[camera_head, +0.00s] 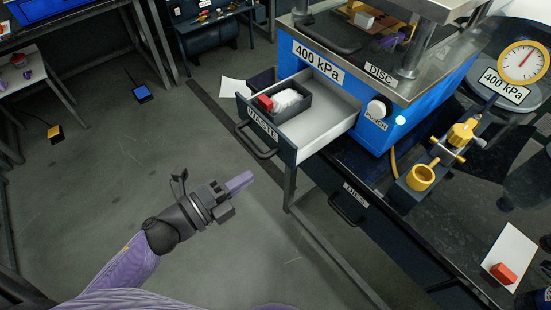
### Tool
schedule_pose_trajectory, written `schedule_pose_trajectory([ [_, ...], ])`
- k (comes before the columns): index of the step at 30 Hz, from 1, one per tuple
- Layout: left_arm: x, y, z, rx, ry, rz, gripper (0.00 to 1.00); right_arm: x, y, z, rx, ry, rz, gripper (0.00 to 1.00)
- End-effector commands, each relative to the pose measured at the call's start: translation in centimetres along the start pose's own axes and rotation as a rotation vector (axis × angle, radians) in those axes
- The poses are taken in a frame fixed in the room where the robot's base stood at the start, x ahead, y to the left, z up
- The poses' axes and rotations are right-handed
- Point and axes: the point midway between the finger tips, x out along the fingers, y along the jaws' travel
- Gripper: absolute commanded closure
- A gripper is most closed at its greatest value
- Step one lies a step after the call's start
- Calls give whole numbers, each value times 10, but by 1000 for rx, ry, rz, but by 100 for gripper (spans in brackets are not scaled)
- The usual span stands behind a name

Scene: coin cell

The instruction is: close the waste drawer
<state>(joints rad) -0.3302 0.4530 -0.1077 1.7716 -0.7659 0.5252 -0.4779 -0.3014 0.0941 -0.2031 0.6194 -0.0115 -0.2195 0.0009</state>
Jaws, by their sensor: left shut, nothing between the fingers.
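The waste drawer (318,128) is pulled out of the blue press housing (350,92) toward the left. Its dark front panel is labelled WASTE and carries a black bar handle (252,142). A dark tray (303,104) inside it holds white material and a red block (265,103). My left gripper (242,182) is shut and empty, in the air below and left of the drawer front, apart from the handle. My right gripper is not in view.
A dark bench (375,185) with a brass fixture (425,177), gauge (523,62) and red block (503,273) on a white card lies to the right. A second drawer handle (346,210) sits below. Floor left of the drawer is mostly clear.

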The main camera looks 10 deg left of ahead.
Motion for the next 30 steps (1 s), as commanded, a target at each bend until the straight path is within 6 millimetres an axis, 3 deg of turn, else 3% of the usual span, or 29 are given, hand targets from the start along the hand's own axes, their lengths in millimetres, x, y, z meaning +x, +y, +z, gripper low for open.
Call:
schedule_pose_trajectory([
  [6,46,0,0,-1,-1,-2,100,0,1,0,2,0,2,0],
  [12,70,0,0,-2,-2,0,100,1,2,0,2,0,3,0],
  [30,80,0,0,-4,0,0,100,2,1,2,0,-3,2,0],
])
